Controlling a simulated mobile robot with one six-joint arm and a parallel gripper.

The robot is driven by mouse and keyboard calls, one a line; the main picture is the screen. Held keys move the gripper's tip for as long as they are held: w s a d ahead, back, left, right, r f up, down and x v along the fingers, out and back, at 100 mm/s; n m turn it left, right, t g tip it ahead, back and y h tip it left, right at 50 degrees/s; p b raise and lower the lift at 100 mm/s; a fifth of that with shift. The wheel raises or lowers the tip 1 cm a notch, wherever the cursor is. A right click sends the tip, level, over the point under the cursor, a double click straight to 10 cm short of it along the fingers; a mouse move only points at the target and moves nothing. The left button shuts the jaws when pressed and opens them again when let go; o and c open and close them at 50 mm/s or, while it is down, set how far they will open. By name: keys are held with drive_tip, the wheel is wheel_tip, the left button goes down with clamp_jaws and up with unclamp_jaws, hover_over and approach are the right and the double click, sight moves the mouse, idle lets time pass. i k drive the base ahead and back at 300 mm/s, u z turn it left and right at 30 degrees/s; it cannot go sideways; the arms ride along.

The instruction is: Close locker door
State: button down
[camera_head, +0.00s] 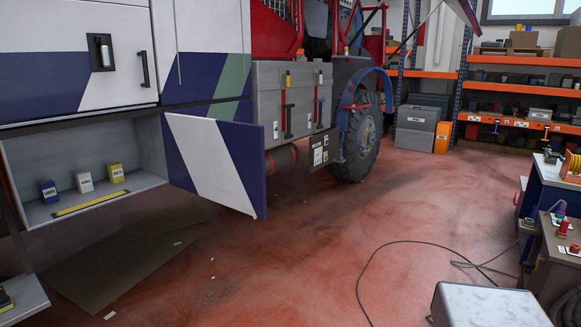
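The locker door (215,160), a blue panel with white diagonal bands, stands open at the lower side of the truck. It sticks out to the right of the opening, towards the camera, with its free edge over the red floor. The open locker (75,153) is a grey recess to its left. My gripper is not in view.
The red floor (300,240) before the door is mostly clear, with a black cable (385,245) on it. A workbench (555,185) stands at the right. A grey-topped block (490,305) fills part of the bottom right. Orange shelving (525,90) is at the back.

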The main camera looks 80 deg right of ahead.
sight(222, 162)
drive_tip(key=u, duration=1.85)
drive_tip(key=k, duration=0.1)
drive_tip(key=z, duration=3.15)
drive_tip(key=k, duration=0.9)
drive_tip(key=u, duration=0.2)
drive_tip(key=i, duration=0.65)
drive_tip(key=z, duration=0.05)
